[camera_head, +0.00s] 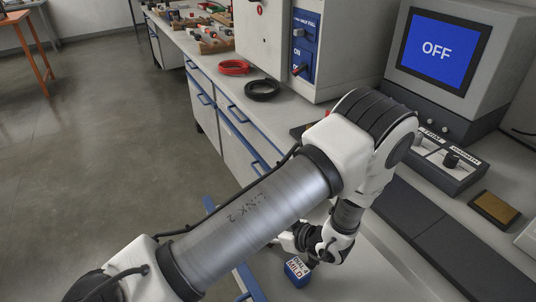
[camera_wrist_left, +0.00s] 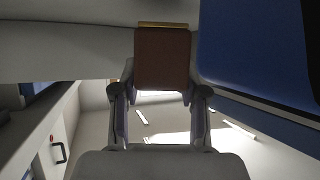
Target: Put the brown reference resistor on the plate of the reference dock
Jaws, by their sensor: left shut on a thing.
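The brown reference resistor (camera_wrist_left: 162,60) shows in the left wrist view as a brown block with a gold-coloured edge at its top. My left gripper (camera_wrist_left: 162,92) is shut on it, with one finger on each side. In the head view my left arm reaches across the picture and its wrist bends down in front of the bench; the brown block cannot be made out there. A flat brown-gold plate in a dark frame (camera_head: 495,208) lies on the bench at the right; I cannot tell for certain that it is the reference dock. My right gripper is not in view.
A small blue labelled box (camera_head: 297,271) shows beside my left wrist. A monitor reading OFF (camera_head: 443,48) and a knob box (camera_head: 450,160) stand on the bench. Red (camera_head: 233,67) and black (camera_head: 262,90) cable coils lie farther back.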

